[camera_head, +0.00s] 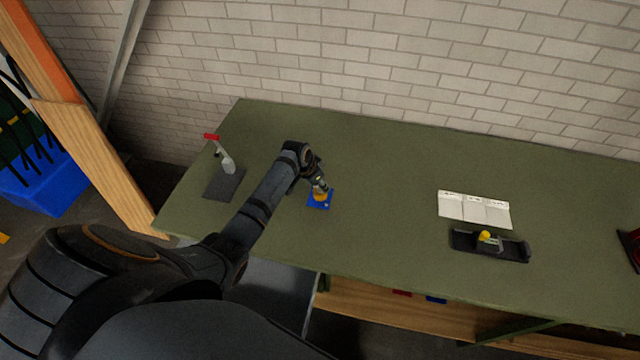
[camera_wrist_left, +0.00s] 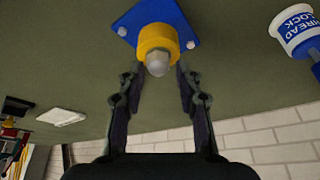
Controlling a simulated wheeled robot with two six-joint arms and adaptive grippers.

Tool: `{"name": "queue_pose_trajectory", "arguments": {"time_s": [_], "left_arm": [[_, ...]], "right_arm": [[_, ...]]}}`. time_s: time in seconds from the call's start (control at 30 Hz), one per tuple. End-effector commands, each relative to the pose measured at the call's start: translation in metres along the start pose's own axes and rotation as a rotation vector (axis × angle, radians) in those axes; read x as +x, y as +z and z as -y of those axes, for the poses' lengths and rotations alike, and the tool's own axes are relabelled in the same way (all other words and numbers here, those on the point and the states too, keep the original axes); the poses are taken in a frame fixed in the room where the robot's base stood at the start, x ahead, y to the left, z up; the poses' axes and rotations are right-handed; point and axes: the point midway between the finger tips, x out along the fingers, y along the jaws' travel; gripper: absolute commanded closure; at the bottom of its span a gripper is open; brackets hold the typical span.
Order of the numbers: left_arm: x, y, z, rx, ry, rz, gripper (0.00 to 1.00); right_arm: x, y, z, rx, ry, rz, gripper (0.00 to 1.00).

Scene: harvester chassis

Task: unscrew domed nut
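The domed nut (camera_wrist_left: 157,65) is a grey rounded cap on top of a yellow cylinder (camera_wrist_left: 155,38). The cylinder stands on a blue square plate (camera_wrist_left: 183,16); the plate (camera_head: 326,204) also shows on the green table in the head view. My left gripper (camera_wrist_left: 160,70) is open. Its fingertips are on either side of the nut, with a visible gap to each; I cannot tell their exact depth relative to it. In the head view my left gripper (camera_head: 321,186) is over the blue plate and hides the nut. My right gripper is not in view.
A white-and-blue thread lock bottle (camera_wrist_left: 298,32) stands nearby. A red-handled clamp (camera_head: 226,162) on a dark plate (camera_head: 223,184) is at the table's left. A white sheet (camera_head: 474,209) and a black fixture with a yellow knob (camera_head: 503,246) lie right. The table between is clear.

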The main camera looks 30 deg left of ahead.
Motion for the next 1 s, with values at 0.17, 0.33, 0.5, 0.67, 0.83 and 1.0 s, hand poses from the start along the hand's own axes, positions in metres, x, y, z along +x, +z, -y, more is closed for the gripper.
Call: {"name": "queue_pose_trajectory", "arguments": {"time_s": [0.17,0.33,0.5,0.67,0.83,1.0], "left_arm": [[0.000,0.000,0.000,0.001,0.001,0.000,0.65],[0.003,0.001,0.002,0.175,0.072,0.001,0.65],[0.003,0.001,0.001,0.386,0.160,0.000,0.65],[0.000,0.000,0.000,0.417,0.174,0.000,0.65],[0.000,0.000,-0.001,0.415,0.173,0.000,0.65],[-0.001,0.000,-0.001,0.414,0.172,0.000,0.65]], "right_arm": [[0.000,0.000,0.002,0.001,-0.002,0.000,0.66],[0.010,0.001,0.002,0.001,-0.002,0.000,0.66],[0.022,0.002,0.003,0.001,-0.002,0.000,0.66],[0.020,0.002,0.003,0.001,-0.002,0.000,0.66],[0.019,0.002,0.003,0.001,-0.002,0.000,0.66],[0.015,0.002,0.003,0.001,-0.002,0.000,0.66]]}}
